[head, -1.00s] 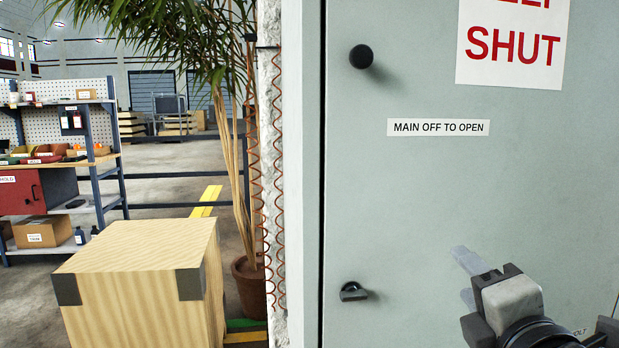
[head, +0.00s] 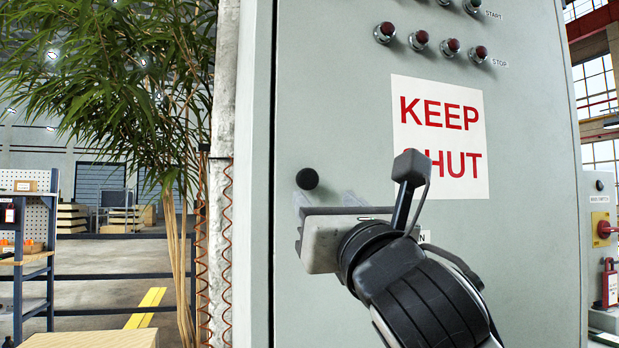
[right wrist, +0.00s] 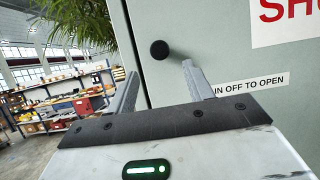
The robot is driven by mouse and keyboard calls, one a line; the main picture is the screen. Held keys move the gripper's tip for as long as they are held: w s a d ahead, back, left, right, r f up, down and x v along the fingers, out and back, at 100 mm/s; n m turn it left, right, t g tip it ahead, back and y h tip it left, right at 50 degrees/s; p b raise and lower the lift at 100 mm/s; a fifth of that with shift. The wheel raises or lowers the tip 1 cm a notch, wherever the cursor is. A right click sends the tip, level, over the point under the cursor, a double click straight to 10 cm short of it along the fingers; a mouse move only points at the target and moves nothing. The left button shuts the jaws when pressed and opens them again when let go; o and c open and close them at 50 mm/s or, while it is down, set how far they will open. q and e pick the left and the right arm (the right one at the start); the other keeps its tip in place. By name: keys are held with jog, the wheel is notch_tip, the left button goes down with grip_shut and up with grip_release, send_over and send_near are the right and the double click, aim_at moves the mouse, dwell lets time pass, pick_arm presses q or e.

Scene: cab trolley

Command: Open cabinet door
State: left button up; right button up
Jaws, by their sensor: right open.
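The grey cabinet door (head: 530,230) is closed and fills the middle and right of the head view. A round black knob (head: 307,179) sits near its left edge. My right gripper (head: 325,198) is in front of the door, just below the knob in the head view, with its fingers spread and empty. In the right wrist view the knob (right wrist: 160,49) shows beyond and between the two fingertips (right wrist: 160,67); contact is not visible. The lower latch is out of view. My left gripper is not in view.
A "KEEP SHUT" sign (head: 440,110) and several indicator buttons (head: 420,40) are on the door. A plant (head: 130,110) and a coiled orange cable (head: 228,250) stand left of the cabinet. A wooden box top (head: 90,339) shows at the lower left.

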aim_at(309, 182)
jog(key=p+x, duration=0.1)
jog(key=x, duration=0.7)
jog(key=shift+p, duration=0.3)
jog(key=shift+c, duration=0.3)
grip_shut()
